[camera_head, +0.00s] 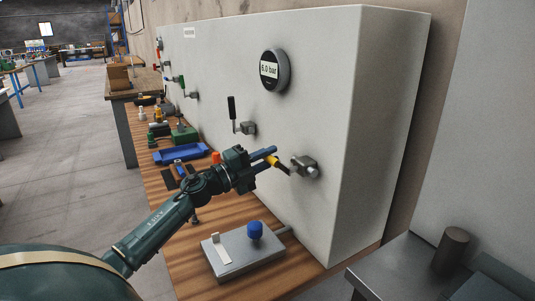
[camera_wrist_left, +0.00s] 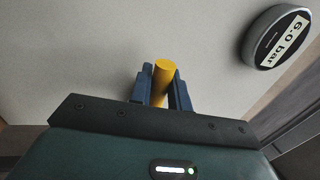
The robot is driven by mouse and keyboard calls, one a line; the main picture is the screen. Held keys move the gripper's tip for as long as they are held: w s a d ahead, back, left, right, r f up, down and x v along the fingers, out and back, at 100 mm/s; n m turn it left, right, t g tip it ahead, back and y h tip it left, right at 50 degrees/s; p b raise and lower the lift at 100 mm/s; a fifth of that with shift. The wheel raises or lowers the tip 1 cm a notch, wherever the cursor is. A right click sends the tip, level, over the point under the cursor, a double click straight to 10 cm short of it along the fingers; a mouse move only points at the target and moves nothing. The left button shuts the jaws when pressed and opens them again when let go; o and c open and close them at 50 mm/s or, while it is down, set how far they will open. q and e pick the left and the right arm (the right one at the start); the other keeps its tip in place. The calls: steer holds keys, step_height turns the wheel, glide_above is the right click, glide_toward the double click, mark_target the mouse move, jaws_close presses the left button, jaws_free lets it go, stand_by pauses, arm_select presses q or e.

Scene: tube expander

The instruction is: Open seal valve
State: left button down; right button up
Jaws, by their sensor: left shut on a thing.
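A metal valve (camera_head: 305,167) is mounted low on the front of the white cabinet (camera_head: 330,95). Its yellow handle (camera_head: 283,168) sticks out to the left of the valve body, and it also shows in the left wrist view (camera_wrist_left: 163,78). My left gripper (camera_head: 270,157) is shut on the yellow handle, with a blue finger on each side of it in the left wrist view (camera_wrist_left: 162,92). The valve body is hidden in the wrist view. My right gripper is not in view.
A round gauge (camera_head: 275,70) reading 6.0 bar is above the valve. A second valve with a black handle (camera_head: 232,112) is to the left. A grey box with a blue knob (camera_head: 255,231) stands on the wooden bench below. A blue tray (camera_head: 180,152) is farther back.

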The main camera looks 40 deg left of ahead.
arm_select(q)
steer(key=shift+f, duration=0.1)
steer(key=c, duration=1.7)
jaws_free()
steer(key=shift+c, duration=0.2)
steer(key=o, duration=0.4)
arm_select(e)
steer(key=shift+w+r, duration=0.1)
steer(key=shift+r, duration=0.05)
arm_select(q)
steer(key=shift+s, duration=0.1)
steer(key=shift+s+a+f, duration=0.15)
steer(key=shift+s+f, duration=0.05)
steer(key=shift+s, duration=0.05)
steer(key=b+v, duration=0.2)
steer(key=v, duration=1)
steer(key=shift+s+a+r+b, duration=0.1)
steer(key=shift+s+r+b, duration=0.1)
steer(key=shift+b, duration=0.15)
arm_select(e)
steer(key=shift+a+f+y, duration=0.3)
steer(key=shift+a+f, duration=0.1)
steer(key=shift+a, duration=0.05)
arm_select(q)
steer(key=shift+f, duration=0.1)
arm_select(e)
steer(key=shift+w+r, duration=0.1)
arm_select(q)
steer(key=shift+s, duration=0.1)
